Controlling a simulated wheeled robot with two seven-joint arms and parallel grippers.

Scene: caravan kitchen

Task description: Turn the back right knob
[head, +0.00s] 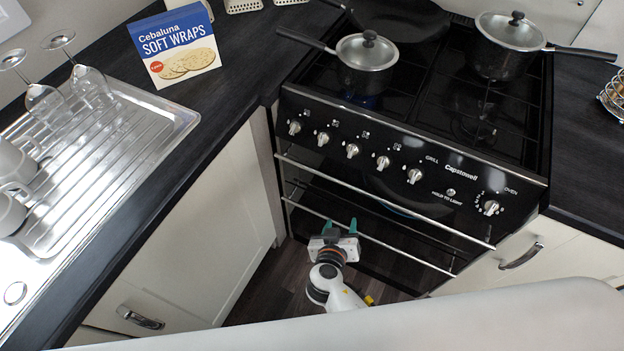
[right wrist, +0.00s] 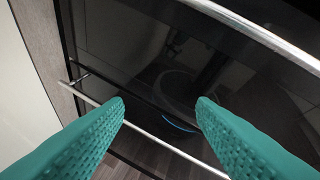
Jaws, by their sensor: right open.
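The cooker's front panel carries a row of silver knobs in the head view: one at far left (head: 294,127), three in the middle (head: 352,150), one by the GRILL label (head: 414,175) and one by the OVEN label (head: 491,207). The small marks above them are too small to read, so I cannot tell which is the back right knob. My right gripper (head: 340,225) is open and empty, below the panel, in front of the lower door. Its teal fingers (right wrist: 162,105) point at the dark door and metal rails in the right wrist view; no knob shows there. My left gripper is out of view.
A lidded pot (head: 366,62) sits over a blue glow at front left; another (head: 500,45) stands at back right. Cupboards flank the cooker.

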